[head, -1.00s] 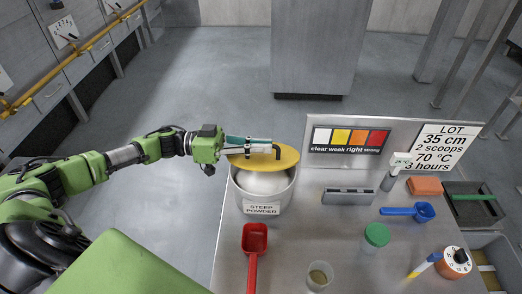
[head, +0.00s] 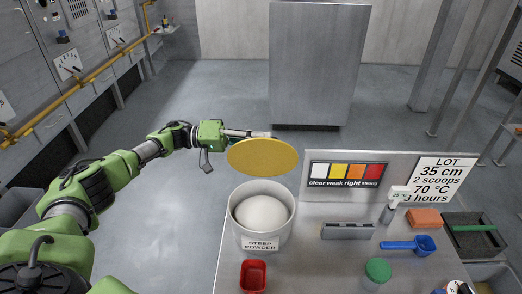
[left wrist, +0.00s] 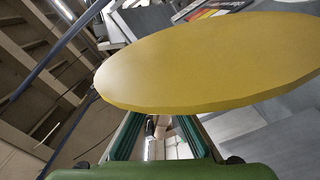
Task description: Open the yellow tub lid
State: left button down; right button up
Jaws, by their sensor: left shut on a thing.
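The yellow lid (head: 262,157) is off the tub and held in the air above and behind it, tilted so its flat face shows. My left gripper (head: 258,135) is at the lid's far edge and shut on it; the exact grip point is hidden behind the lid. The lid also fills the upper part of the left wrist view (left wrist: 210,65), above the gripper fingers (left wrist: 158,130). The grey tub (head: 262,232), labelled "STEEP POWDER", stands open on the table with a white mound of powder (head: 262,212) inside. My right gripper is not in view.
A red scoop (head: 253,276) lies in front of the tub. To the right are a grey slotted block (head: 347,231), a blue scoop (head: 410,246), a green-capped jar (head: 377,270) and an orange block (head: 425,218). A colour-chart panel (head: 345,178) stands behind.

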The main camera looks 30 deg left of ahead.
pick_arm(q)
jog(key=shift+w+a+b, duration=0.4)
jog(key=shift+w+b, duration=0.1)
jog(key=shift+w, duration=0.3)
jog(key=c, duration=2.2)
grip_release()
jog(key=shift+f, duration=0.1)
jog(key=shift+o, duration=0.2)
jog(key=shift+a, duration=0.1)
jog(key=v, duration=1.1)
jog(key=shift+s+a, duration=0.25)
jog(key=shift+a, duration=0.1)
